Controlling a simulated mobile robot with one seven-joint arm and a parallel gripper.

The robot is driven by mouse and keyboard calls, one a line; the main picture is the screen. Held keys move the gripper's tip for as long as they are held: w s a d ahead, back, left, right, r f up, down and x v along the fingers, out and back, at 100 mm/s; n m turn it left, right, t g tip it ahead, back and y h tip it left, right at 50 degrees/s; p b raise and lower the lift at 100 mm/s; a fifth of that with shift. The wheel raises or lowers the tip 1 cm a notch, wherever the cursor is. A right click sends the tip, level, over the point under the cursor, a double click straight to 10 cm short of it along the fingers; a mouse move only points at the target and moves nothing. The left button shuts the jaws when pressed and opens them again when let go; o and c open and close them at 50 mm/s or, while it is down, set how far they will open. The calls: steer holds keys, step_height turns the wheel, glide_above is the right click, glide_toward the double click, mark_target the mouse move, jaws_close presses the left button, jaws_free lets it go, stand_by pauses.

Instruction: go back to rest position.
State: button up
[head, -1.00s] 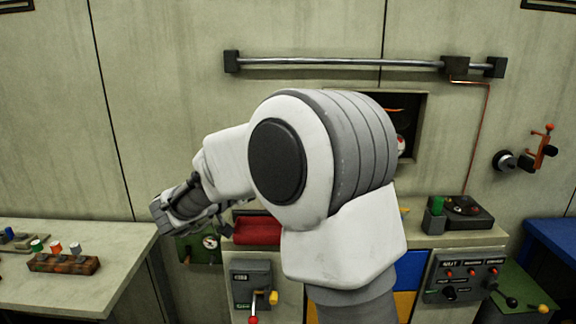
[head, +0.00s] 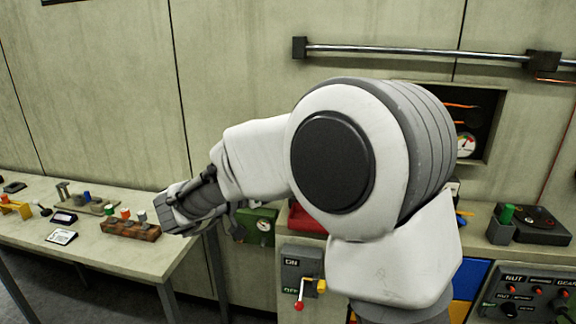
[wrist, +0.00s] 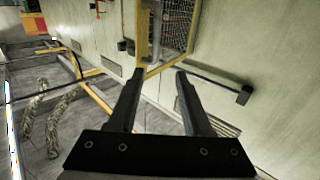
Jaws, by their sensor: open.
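My gripper shows in the wrist view (wrist: 158,88) with its two dark fingers apart and nothing between them. In the head view my white arm crosses the middle and bends left. Its dark end (head: 185,208) hangs beside the right end of the pale table (head: 180,262), in front of the wall. The fingertips are hard to make out there.
On the table stand a rusty block with several coloured plugs (head: 130,229) and small trays. Right of it are a control box with a red-knobbed lever (head: 300,292), a green gauge box (head: 262,227) and a switch panel (head: 520,295). A metal rail (head: 420,54) runs along the wall. The wrist view shows a yellow-framed mesh cage (wrist: 172,30).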

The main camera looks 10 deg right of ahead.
steer(key=w+a+r+n+t+y, duration=0.45)
steer(key=r+n+t+y, duration=0.25)
steer(key=r+t+y, duration=0.3)
steer(key=s+d+f+n+g+y, duration=0.2)
steer(key=s+f, duration=0.4)
steer(key=s, duration=0.3)
steer(key=s+d+f+n+g+y, duration=0.1)
steer(key=s+d+f+g, duration=0.3)
steer(key=s, duration=0.6)
steer(key=s+d+f+n+g+y, duration=0.2)
steer(key=s+f+g, duration=0.4)
steer(key=s+f, duration=0.3)
steer(key=shift+s+d+n+g+y, duration=0.3)
steer(key=shift+s+d+g+y, duration=0.15)
steer(key=shift+s, duration=0.2)
